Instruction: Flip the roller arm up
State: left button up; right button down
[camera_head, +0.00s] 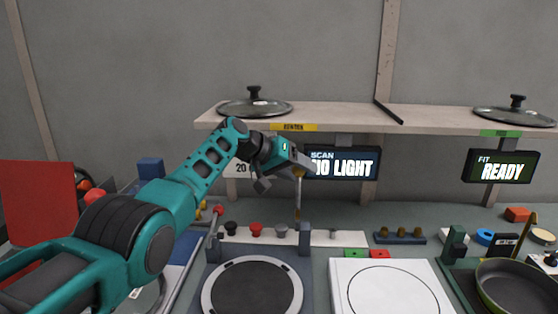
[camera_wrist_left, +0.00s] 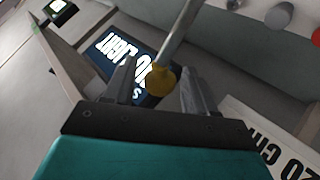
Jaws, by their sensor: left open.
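An upright thin metal rod with a yellow knob (camera_head: 298,190) stands behind the round dark plate; it looks like the roller arm, though I cannot be sure. In the left wrist view the yellow knob (camera_wrist_left: 162,80) sits between the fingertips, with its grey rod running up the picture. My left gripper (camera_head: 284,178) is open at the rod's upper end, in front of the display. Its two fingers (camera_wrist_left: 157,75) are apart, one on either side of the knob, and I cannot tell whether either touches it. My right gripper is not in view.
A shelf (camera_head: 345,115) with two glass lids runs above. A display reading "NO LIGHT" (camera_head: 345,163) is behind the gripper. Several knobs (camera_head: 256,230) stand on a white strip below. A white plate (camera_head: 390,288) and a pan (camera_head: 515,285) lie to the right.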

pick_arm(q)
jog(key=shift+p+v, duration=0.5)
jog(key=shift+v, duration=0.75)
jog(key=v, duration=1)
jog(key=shift+c, duration=0.4)
